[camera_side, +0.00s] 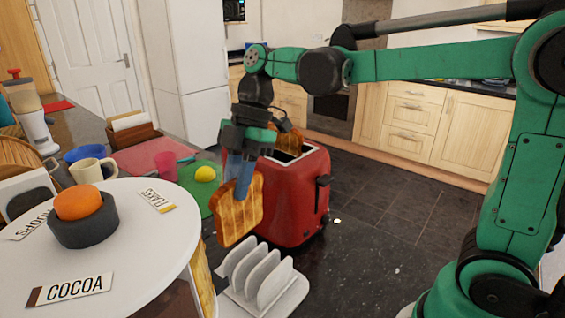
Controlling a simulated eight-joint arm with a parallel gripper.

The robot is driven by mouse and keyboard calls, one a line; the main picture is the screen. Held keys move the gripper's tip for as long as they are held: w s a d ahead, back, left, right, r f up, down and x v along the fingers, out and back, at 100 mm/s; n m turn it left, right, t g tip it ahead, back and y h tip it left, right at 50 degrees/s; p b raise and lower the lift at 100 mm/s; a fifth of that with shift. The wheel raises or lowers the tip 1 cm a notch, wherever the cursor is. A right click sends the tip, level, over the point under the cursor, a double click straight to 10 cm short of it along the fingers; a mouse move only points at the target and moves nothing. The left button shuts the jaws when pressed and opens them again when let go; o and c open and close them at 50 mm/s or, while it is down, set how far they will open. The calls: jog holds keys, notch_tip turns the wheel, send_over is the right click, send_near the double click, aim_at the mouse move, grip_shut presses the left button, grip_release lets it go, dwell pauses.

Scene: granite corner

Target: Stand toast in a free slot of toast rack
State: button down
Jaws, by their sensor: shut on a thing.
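My gripper (240,172) is shut on a slice of toast (238,212), which is browned with a grid pattern. The toast hangs upright below the fingers, in front of the red toaster, above and to the left of the toast rack. The white toast rack (297,293) stands on the dark counter at the bottom centre, with several upright rounded dividers. No toast shows in the rack's slots in this view; its lower end is cut off by the picture edge.
A red toaster (312,200) stands right behind the held toast, with another toast slice (290,140) at its top. A round white table top (150,225) with a dark bowl (84,228) and labels is close on the left.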

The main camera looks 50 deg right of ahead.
aim_at(236, 238)
jog(key=shift+f, duration=3.3)
jog(key=c, duration=0.7)
grip_release()
jog(key=shift+r, duration=4.05)
